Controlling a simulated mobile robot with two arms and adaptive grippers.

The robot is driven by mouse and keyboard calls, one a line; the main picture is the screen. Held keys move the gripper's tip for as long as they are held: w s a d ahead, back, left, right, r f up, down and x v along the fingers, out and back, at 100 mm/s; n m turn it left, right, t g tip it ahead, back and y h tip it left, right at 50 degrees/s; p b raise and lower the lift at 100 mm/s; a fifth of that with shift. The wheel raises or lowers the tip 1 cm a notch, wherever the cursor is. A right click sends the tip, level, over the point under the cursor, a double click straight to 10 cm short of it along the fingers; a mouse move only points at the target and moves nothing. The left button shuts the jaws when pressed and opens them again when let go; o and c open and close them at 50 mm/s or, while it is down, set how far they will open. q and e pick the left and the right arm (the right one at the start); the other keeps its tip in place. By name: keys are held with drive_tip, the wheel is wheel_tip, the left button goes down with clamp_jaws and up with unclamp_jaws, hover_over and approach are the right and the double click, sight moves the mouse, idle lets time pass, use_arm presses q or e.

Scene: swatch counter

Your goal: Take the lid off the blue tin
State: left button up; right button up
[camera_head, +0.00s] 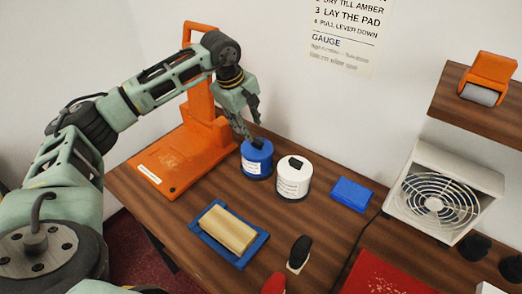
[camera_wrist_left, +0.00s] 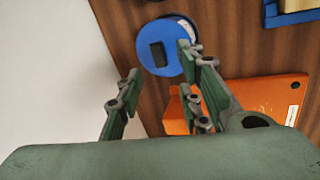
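The blue tin (camera_head: 256,164) stands on the wooden counter, with a white label on its side. Its blue lid (camera_head: 248,149) is on, with a black knob (camera_head: 258,143) on top. In the left wrist view the lid (camera_wrist_left: 147,32) and its black knob (camera_wrist_left: 157,55) are seen from above. My left gripper (camera_head: 250,135) is right at the lid, close to the knob. In the left wrist view its fingers (camera_wrist_left: 160,76) are spread apart, with nothing held between them. I cannot tell whether a fingertip touches the lid. My right gripper is not in view.
A white tin (camera_head: 293,183) with a black knob stands close to the right of the blue tin. An orange press (camera_head: 165,160) stands to its left. A blue tray (camera_head: 212,238) with a tan block, a blue pad (camera_head: 350,194) and a fan box (camera_head: 448,190) are around.

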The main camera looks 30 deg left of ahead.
sight(257, 141)
use_arm(q)
drive_tip(key=shift+p+x, duration=0.3)
drive_tip(key=shift+x, duration=0.6)
drive_tip(key=shift+w+d+f+p, duration=0.15)
drive_tip(key=shift+w+f+p, duration=0.05)
drive_tip(key=shift+f+p, duration=0.35)
drive_tip(key=p+x, duration=0.1)
drive_tip(key=x, duration=0.3)
drive_tip(key=shift+w+r, duration=0.1)
drive_tip(key=shift+w, duration=0.1)
drive_tip(key=shift+w+f, duration=0.15)
drive_tip(key=shift+f, duration=0.3)
clamp_jaws()
